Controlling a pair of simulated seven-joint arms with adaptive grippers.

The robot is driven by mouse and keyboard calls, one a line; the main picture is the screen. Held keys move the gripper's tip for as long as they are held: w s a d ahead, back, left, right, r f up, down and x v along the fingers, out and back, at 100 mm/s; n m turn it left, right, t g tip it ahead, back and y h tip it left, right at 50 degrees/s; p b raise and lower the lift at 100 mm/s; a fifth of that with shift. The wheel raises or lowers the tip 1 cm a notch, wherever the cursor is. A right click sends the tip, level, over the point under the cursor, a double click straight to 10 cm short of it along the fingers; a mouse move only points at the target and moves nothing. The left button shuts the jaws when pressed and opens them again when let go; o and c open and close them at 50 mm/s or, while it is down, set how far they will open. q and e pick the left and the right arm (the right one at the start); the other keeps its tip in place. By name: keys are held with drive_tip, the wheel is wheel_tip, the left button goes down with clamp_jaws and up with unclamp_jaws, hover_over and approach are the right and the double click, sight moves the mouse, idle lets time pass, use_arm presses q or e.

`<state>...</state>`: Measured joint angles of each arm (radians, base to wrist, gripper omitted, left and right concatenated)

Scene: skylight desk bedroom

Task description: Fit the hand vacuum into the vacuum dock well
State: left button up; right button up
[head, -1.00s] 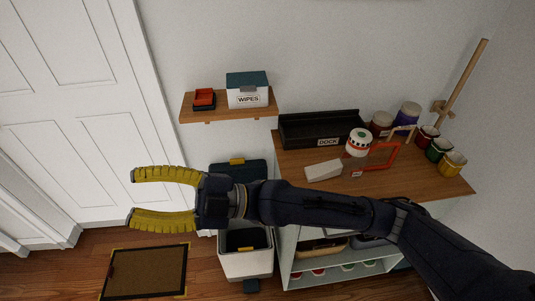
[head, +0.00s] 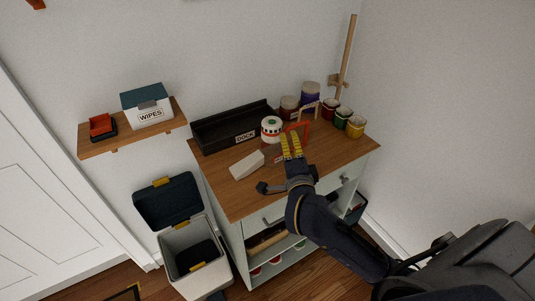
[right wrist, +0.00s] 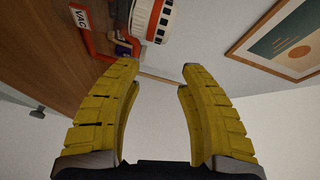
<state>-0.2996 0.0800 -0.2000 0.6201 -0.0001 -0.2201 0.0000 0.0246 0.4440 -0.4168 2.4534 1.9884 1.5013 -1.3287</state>
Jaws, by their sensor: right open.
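The hand vacuum shows a red loop handle (head: 305,128) and a pale wedge-shaped nose (head: 247,165) on the wooden cabinet top. In the right wrist view its VAC label (right wrist: 80,16) is at the upper left, beyond the fingertips. The black dock (head: 233,129), labelled DOCK, lies behind it against the wall. My right gripper (head: 290,137), with yellow fingers, is open and overlaps the handle area in the head view. In the right wrist view nothing is between its fingers (right wrist: 160,70). My left gripper is not in view.
A white canister with red and black bands (head: 271,129) is close beside the vacuum handle. Jars and paint cups (head: 355,126) crowd the back right. A wooden pole (head: 346,55) stands there. A shelf (head: 98,146) and open bin (head: 190,258) are at left.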

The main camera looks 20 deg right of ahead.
drive_tip(key=s+d+f+m+g+h, duration=0.1)
drive_tip(key=s+d+f+m+g, duration=0.1)
drive_tip(key=d+f, duration=0.15)
approach(296, 124)
drive_tip(key=w+d+f, duration=0.2)
drive_tip(key=w, duration=0.1)
drive_tip(key=shift+r+x, duration=0.1)
drive_tip(key=shift+x, duration=1.5)
drive_tip(key=shift+r+x, duration=0.15)
drive_tip(key=shift+x, duration=1.45)
drive_tip(key=shift+w+a, duration=0.15)
drive_tip(key=shift+a, duration=0.05)
drive_tip(key=shift+c, duration=0.4)
clamp_jaws()
